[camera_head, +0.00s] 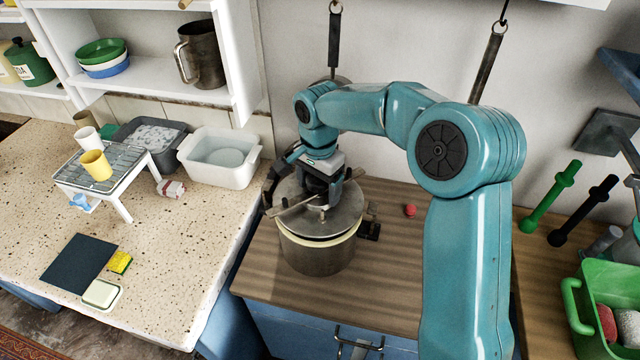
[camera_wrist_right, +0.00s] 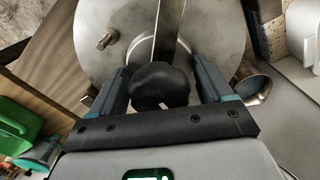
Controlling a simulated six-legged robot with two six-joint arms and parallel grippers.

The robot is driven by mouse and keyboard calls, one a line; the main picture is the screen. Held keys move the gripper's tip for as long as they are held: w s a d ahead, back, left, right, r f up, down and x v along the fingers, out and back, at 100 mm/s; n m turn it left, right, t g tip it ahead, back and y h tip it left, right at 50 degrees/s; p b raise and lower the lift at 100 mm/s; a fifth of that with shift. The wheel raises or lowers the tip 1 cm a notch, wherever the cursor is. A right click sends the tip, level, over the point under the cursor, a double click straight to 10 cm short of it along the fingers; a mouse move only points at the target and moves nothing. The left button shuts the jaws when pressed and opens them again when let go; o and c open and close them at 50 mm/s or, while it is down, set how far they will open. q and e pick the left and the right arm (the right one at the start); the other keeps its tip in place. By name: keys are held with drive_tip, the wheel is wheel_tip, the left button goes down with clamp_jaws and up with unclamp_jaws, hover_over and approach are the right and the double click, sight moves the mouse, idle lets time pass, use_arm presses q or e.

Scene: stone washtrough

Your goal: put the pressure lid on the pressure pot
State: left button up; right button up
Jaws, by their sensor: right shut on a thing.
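The pressure lid (camera_head: 343,214) is a round grey metal disc with a bar across it and a black knob (camera_wrist_right: 160,84). My right gripper (camera_head: 322,198) comes down from above and is shut on the lid by this knob, with one finger on each side. The pressure pot (camera_head: 318,257) is a grey metal pot standing on the wooden counter. The lid is over the pot's mouth, with a cream band showing under its front edge. I cannot tell whether the lid rests fully on the rim. The lid's face also fills the top of the right wrist view (camera_wrist_right: 220,38). My left gripper is not in view.
A small red ball (camera_head: 410,210) lies on the wooden counter (camera_head: 375,285) right of the pot. The speckled stone counter at left holds a white tub (camera_head: 222,178), a rack (camera_head: 125,170) with cups, and a sponge (camera_head: 120,262). A green crate (camera_head: 590,318) stands at right.

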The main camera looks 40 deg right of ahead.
drive_tip(key=shift+f, duration=0.15)
idle(0.5)
drive_tip(key=shift+f+b, duration=0.4)
drive_tip(key=shift+b, duration=0.1)
drive_tip(key=shift+f+b, duration=0.5)
drive_tip(key=shift+f, duration=0.1)
idle(0.9)
drive_tip(key=o, duration=1.5)
drive_tip(key=shift+r+p, duration=2.7)
drive_tip(key=shift+r, duration=0.85)
